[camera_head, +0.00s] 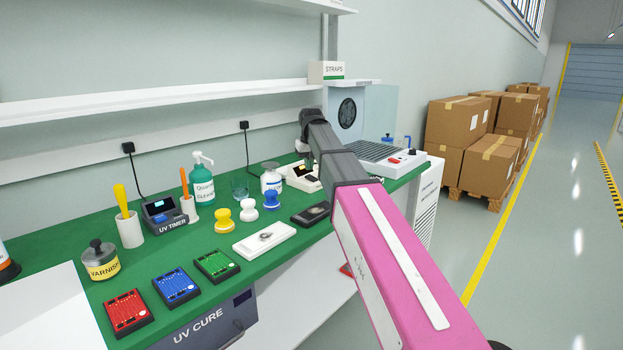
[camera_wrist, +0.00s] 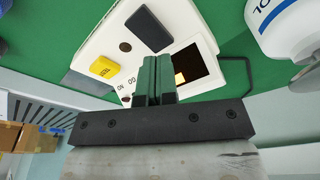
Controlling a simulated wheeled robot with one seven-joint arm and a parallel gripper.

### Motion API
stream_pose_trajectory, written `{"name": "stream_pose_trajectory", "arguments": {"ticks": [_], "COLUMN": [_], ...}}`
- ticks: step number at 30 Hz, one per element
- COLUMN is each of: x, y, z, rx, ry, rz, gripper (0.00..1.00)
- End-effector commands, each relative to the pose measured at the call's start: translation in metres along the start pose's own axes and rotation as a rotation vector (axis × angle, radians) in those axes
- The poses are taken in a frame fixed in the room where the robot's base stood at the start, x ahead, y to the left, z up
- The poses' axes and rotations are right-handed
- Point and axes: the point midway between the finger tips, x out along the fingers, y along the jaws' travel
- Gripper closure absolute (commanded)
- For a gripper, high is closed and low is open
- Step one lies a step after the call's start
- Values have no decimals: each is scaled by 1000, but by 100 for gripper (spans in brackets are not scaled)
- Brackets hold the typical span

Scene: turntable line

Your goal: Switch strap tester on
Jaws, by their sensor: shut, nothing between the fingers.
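The strap tester (camera_head: 302,178) is a small white device on the green bench, partly behind my arm in the head view. In the wrist view its white top (camera_wrist: 112,38) shows close up, with a yellow button (camera_wrist: 105,67), a dark pad (camera_wrist: 148,28) and a black screen (camera_wrist: 196,62) with a small amber patch. Printed letters that look like "ON" lie left of the fingers. My gripper (camera_wrist: 155,80) is shut and empty, its fingertips over the tester's top between button and screen. They hide what is under them; I cannot tell whether they touch.
A white labelled bottle (camera_head: 271,179) stands close beside the tester; it also shows in the wrist view (camera_wrist: 290,28). A white machine (camera_head: 380,158) stands right. A shelf (camera_head: 170,100) runs above.

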Motion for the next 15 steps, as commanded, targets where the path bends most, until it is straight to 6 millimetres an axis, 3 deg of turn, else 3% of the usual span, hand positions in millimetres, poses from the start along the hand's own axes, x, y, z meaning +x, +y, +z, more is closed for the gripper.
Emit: {"name": "stream_pose_trajectory", "arguments": {"ticks": [15], "x": [-36], "y": [0], "z": [-6], "rx": [0], "ry": [0], "rz": [0], "gripper": [100]}}
